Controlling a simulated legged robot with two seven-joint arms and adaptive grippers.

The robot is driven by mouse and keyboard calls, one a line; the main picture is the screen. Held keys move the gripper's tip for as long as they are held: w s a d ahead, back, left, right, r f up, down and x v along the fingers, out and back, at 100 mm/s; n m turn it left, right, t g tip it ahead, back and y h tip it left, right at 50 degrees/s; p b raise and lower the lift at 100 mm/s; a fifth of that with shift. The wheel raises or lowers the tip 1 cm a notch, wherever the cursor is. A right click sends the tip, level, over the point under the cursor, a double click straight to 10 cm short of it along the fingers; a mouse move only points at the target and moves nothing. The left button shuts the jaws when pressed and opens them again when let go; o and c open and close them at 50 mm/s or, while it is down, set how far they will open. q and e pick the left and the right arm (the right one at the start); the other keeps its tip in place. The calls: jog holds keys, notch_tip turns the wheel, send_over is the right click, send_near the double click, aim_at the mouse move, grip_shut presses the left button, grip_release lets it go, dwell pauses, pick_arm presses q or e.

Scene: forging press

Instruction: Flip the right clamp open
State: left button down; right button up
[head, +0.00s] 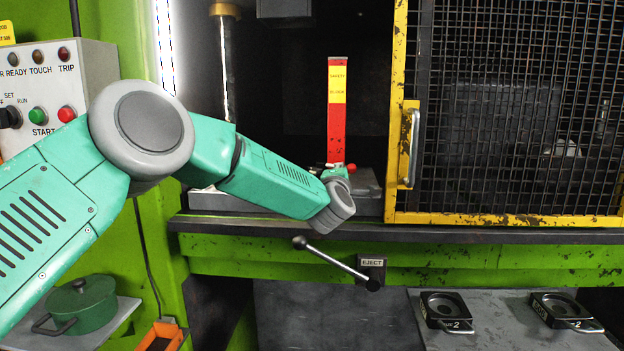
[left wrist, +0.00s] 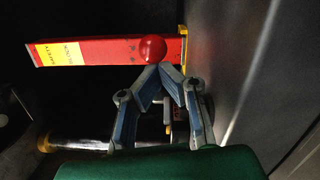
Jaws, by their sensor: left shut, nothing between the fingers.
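A red ball knob (head: 351,168) shows just right of my left gripper (head: 336,172), inside the press opening; it looks like the end of a clamp handle. The rest of the clamp is hidden or too dark to make out. In the left wrist view the knob (left wrist: 152,48) appears just beyond the fingertips of my left gripper (left wrist: 168,68). The fingertips are together with nothing between them. I cannot tell whether they touch the knob. My right gripper is in neither view.
A red safety block (head: 337,120) with a yellow label stands upright behind the gripper. A yellow-framed mesh guard (head: 398,120) borders the opening on the right. The eject lever (head: 335,262) sticks out below the press ledge (head: 460,235). A button panel (head: 90,70) is at left.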

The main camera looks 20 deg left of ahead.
pick_arm(q)
jog(key=shift+w+a, duration=0.1)
jog(key=shift+a, duration=0.3)
jog(key=shift+d, duration=0.75)
jog(key=shift+s+a, duration=0.15)
jog(key=shift+s, duration=0.1)
jog(key=s, duration=0.7)
jog(key=s+d, duration=0.1)
jog(key=s, duration=0.2)
jog(key=shift+s+f, duration=0.25)
jog(key=shift+f, duration=0.1)
jog(key=shift+s, duration=0.4)
jog(key=shift+a, duration=0.15)
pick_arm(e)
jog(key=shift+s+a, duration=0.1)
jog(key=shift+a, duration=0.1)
